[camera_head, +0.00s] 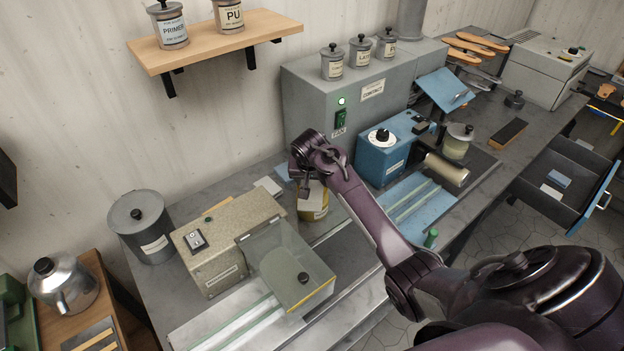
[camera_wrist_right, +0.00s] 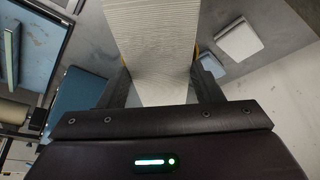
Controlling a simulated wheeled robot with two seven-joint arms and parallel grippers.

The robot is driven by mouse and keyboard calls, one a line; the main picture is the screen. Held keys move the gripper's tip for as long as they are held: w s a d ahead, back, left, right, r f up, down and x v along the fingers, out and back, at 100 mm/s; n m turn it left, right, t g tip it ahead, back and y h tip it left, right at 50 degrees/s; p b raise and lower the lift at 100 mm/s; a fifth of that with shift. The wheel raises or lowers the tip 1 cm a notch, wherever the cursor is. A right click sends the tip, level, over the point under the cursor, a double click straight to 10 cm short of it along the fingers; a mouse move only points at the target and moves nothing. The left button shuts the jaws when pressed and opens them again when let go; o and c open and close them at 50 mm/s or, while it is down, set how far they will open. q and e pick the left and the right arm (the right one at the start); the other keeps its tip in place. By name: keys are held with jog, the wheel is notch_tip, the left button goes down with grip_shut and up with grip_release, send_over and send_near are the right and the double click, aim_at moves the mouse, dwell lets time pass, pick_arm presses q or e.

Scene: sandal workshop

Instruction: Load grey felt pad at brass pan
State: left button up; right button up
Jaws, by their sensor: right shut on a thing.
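My right gripper (camera_head: 309,189) is shut on a pale grey ribbed pad (camera_head: 311,201), which I take to be the grey felt pad. In the right wrist view the pad (camera_wrist_right: 158,45) stands out between the two fingers (camera_wrist_right: 160,82). A yellow, brass-like round vessel (camera_head: 318,213) is just below the gripper in the head view, partly hidden by the pad. It may be the brass pan; its yellow edge shows behind the pad in the wrist view. I cannot tell whether pad and vessel touch. My left gripper is not in view.
A beige switch box (camera_head: 222,245) with a clear guard (camera_head: 292,265) stands left of the vessel. A blue machine (camera_head: 388,150) stands to its right and a grey cabinet (camera_head: 310,105) behind. A white pad (camera_head: 267,186) lies nearby. An open drawer (camera_head: 540,195) juts out at right.

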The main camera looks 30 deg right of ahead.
aim_at(312, 184)
jog(key=shift+f+b, duration=0.5)
jog(key=shift+f, duration=0.65)
dwell(1.5)
jog(key=shift+r+p, duration=0.6)
jog(key=shift+r, duration=3)
